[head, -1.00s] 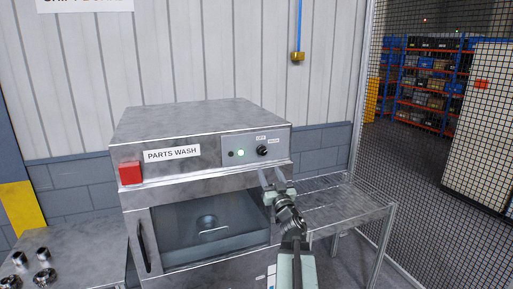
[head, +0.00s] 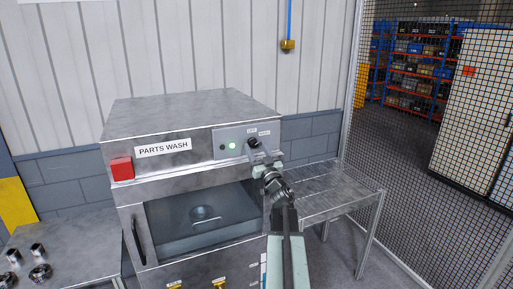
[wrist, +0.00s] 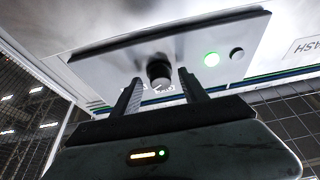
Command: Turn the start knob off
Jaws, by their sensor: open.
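The dark round start knob (head: 254,142) is on the control panel of the grey parts wash machine (head: 190,105), right of a lit green lamp (head: 232,146). My gripper (head: 264,155) is at the panel, just below and right of the knob in the head view, and partly covers it. In the wrist view, my open gripper (wrist: 160,84) has one finger on each side of the knob (wrist: 158,69), with space at both sides. I cannot tell whether a finger touches it. The knob's pointer direction is too small to read.
A red block (head: 122,168) is at the machine's front left corner. A wire-topped table (head: 330,185) stands at right beside a mesh fence (head: 425,150). A side table (head: 75,245) with several metal parts is at left.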

